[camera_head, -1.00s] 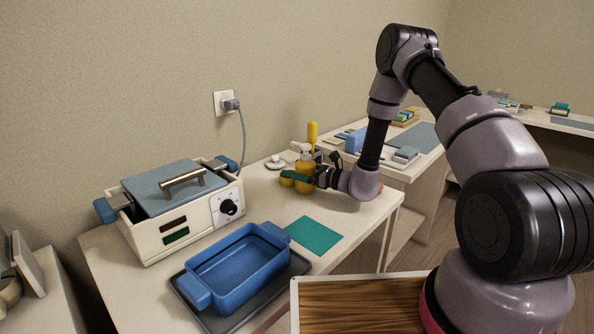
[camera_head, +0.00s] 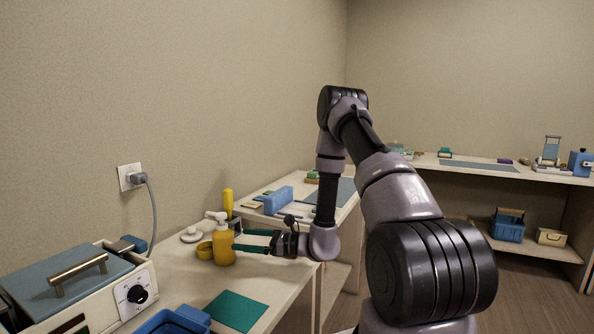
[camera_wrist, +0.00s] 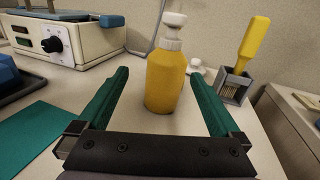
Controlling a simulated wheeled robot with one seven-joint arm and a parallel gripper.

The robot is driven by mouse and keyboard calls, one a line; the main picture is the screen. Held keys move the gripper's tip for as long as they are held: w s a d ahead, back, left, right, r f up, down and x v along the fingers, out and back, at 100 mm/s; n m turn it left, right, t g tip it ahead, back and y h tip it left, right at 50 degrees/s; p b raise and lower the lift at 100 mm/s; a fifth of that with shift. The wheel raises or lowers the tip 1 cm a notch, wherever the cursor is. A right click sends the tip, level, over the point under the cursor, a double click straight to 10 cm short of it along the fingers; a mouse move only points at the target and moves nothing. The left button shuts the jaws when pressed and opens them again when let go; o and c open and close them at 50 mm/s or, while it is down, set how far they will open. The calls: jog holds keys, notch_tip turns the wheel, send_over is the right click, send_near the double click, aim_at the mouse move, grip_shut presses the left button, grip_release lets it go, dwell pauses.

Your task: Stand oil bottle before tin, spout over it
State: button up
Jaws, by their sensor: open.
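The oil bottle (camera_head: 224,244) is yellow with a white pump top and stands upright on the bench. It also shows in the wrist view (camera_wrist: 163,82), ahead of my fingers. My gripper (camera_head: 241,240) is open, with teal fingers pointing at the bottle from its right in the head view. The wrist view shows a finger on either side and no contact. A blue rectangular pan (camera_head: 172,322), possibly the tin, is cut off at the bottom edge. I cannot tell what the spout is over.
A cream warmer (camera_head: 137,293) with a blue lid stands at left, its cord running to a wall outlet. A teal mat (camera_head: 236,311) lies on the bench front. A holder with a yellow-handled tool (camera_wrist: 234,84) and a white round thing (camera_head: 191,234) stand near the bottle.

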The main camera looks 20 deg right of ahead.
jog(key=s+a+r+n+g+h, duration=0.1)
jog(key=s+r+n+g, duration=0.45)
jog(key=r, duration=0.45)
jog(key=s+a+r+n+g+h, duration=0.15)
jog(key=s+r+n+g, duration=0.25)
jog(key=s+r+n, duration=0.4)
jog(key=s+d+r+n+t+h, duration=0.5)
jog(key=s+d+r+t+h, duration=0.3)
jog(key=s+d+r+h, duration=0.3)
jog(key=s+d+r, duration=0.2)
jog(key=d+r, duration=0.2)
jog(key=shift+r, duration=0.2)
